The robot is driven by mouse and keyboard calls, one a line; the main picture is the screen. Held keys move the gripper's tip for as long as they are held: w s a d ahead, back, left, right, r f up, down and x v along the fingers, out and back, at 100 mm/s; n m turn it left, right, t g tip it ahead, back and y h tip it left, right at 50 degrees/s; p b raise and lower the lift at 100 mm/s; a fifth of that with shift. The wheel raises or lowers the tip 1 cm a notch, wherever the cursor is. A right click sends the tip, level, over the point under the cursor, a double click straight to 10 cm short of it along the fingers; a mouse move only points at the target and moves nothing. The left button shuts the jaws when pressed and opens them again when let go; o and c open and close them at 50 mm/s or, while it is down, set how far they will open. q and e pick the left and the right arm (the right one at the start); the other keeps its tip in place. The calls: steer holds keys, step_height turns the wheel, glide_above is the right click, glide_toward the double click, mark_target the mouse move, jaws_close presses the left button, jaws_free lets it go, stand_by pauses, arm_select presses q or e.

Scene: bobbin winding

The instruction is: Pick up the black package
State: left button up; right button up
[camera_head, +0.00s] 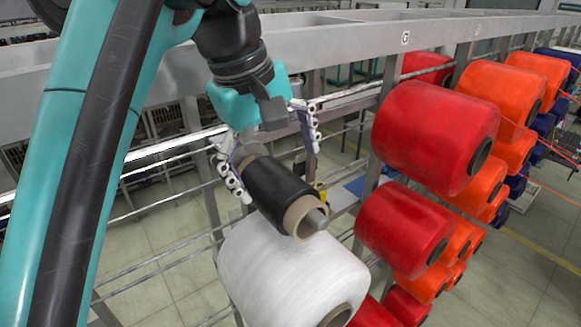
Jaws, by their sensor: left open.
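The black package (274,192) is a dark bobbin on a tan tube whose open end faces the lower right. It sits on a grey spindle just above a large white package. My left gripper (272,164) comes down over it from above. Its two jointed fingers are spread, one on the left side of the black package and one beyond its upper right side. The fingers look apart from the black surface, but contact on the left is hard to judge. My right gripper does not show.
The white package (291,268) is directly below. Red packages (434,134) and orange ones (500,92) fill the rack on the right, close to the gripper. A grey rack beam (345,45) runs behind. Thin metal rails cross at the left, over open floor.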

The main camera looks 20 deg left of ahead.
mark_target(281, 192)
arm_select(q)
steer(key=shift+d+f, duration=0.1)
steer(key=shift+f, duration=0.2)
steer(key=shift+s+d+f, duration=0.15)
steer(key=shift+s+f, duration=0.7)
steer(key=shift+f, duration=0.15)
steer(key=w+f, duration=0.2)
steer(key=f+p, duration=0.1)
steer(key=shift+w+d+f, duration=0.25)
steer(key=shift+w+f, duration=0.05)
steer(key=shift+w, duration=0.1)
steer(key=shift+w+f, duration=0.1)
steer(key=shift+f, duration=0.25)
steer(key=shift+s+d, duration=0.1)
steer(key=shift+s, duration=0.4)
steer(key=shift+w, duration=0.3)
steer(key=c, duration=1.4)
steer(key=shift+s, duration=0.1)
steer(key=shift+c, duration=0.2)
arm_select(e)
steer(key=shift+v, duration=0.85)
